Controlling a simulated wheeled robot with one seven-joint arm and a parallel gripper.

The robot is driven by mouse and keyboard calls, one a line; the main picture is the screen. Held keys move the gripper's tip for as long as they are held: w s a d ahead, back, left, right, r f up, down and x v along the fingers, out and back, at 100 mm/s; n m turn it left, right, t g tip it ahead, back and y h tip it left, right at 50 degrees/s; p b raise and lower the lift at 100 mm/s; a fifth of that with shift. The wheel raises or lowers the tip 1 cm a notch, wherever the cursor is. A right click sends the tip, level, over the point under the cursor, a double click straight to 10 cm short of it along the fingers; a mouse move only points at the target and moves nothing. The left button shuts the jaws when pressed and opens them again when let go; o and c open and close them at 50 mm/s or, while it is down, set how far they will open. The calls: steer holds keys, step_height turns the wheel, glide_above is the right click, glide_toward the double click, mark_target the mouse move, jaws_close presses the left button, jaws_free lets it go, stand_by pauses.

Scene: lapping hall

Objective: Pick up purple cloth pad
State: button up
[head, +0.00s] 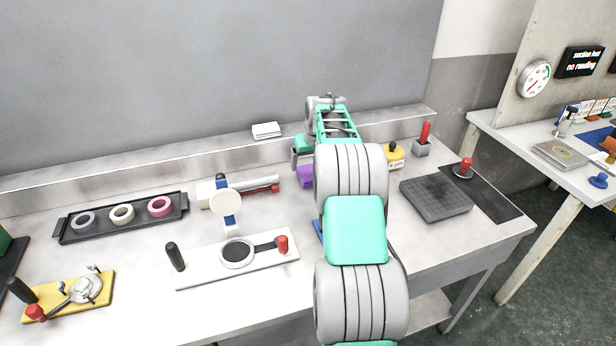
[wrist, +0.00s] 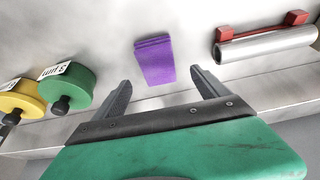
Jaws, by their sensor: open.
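The purple cloth pad (wrist: 154,60) lies flat on the light bench top in the wrist view, a folded rectangle. In the head view a part of the purple pad (head: 306,177) shows beside my arm, which hides the rest. My gripper (wrist: 160,84) is open in the wrist view, with its two dark fingers apart. The pad lies between and just beyond the fingertips, and nothing is held. In the head view my gripper (head: 301,152) is mostly hidden behind my arm, near the pad.
A silver roll with a red holder (wrist: 265,44) lies right of the pad in the wrist view. Green (wrist: 68,84) and yellow (wrist: 22,100) labelled containers stand to the left. In the head view a dark grey block (head: 436,197) and a tape tray (head: 122,216) flank the arm.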

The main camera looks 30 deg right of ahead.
mark_target(308, 172)
steer(key=x, duration=0.5)
steer(key=shift+d+f+p, duration=0.1)
steer(key=shift+d+p, duration=0.05)
steer(key=shift+p, duration=0.25)
steer(key=shift+f, duration=0.3)
